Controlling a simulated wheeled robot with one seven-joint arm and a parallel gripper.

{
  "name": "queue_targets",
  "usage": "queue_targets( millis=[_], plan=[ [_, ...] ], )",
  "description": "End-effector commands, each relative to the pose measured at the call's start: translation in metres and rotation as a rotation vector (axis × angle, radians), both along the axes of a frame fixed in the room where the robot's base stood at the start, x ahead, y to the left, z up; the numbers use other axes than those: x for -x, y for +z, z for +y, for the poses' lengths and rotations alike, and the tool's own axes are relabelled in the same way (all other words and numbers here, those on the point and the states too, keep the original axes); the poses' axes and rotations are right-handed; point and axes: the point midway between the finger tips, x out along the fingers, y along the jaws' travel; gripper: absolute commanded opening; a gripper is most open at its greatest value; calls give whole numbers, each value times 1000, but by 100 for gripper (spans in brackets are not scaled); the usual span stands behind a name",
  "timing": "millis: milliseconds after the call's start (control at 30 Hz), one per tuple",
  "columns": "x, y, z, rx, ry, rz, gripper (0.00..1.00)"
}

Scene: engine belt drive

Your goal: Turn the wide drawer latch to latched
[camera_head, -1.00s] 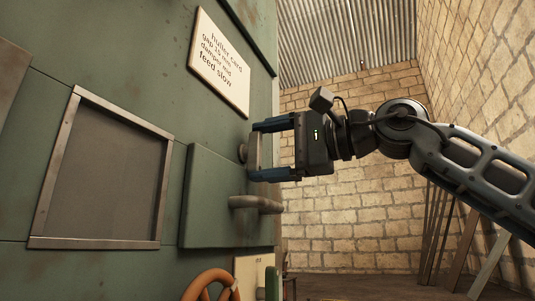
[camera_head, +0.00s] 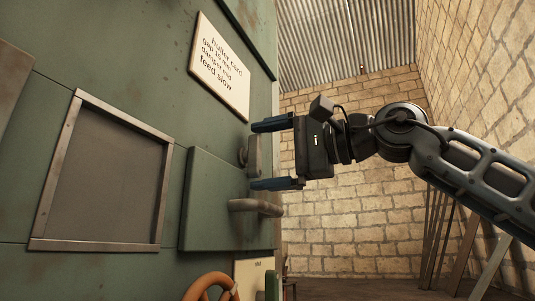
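The drawer latch (camera_head: 253,158) is a small grey piece on a round pivot at the upper right of a raised green drawer front (camera_head: 208,205). Its longer side runs up and down in the picture. A grey bar handle (camera_head: 257,206) sticks out from the same front, just below it. My gripper (camera_head: 252,156) comes from the right, open, with one blue finger above the latch and one below. Gaps show between both fingers and the latch. The lower finger is close above the handle; whether they touch I cannot tell.
A framed grey panel (camera_head: 104,175) and a card with text (camera_head: 220,65) are on the green machine wall. An orange wheel (camera_head: 211,287) is at the bottom. Boards lean on the brick wall (camera_head: 350,220) at the right. The space behind my gripper is free.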

Motion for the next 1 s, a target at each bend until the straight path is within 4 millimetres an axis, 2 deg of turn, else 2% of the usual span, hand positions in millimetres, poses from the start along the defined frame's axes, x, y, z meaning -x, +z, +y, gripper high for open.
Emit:
queue_targets(
  millis=[233,633,800,1000],
  plan=[
    [2,0,-7,-2,-2,0,100],
    [22,0,-64,-1,-3,0,100],
    [26,0,-73,0,0,0,100],
    [27,0,-74,0,0,0,100]
  ],
)
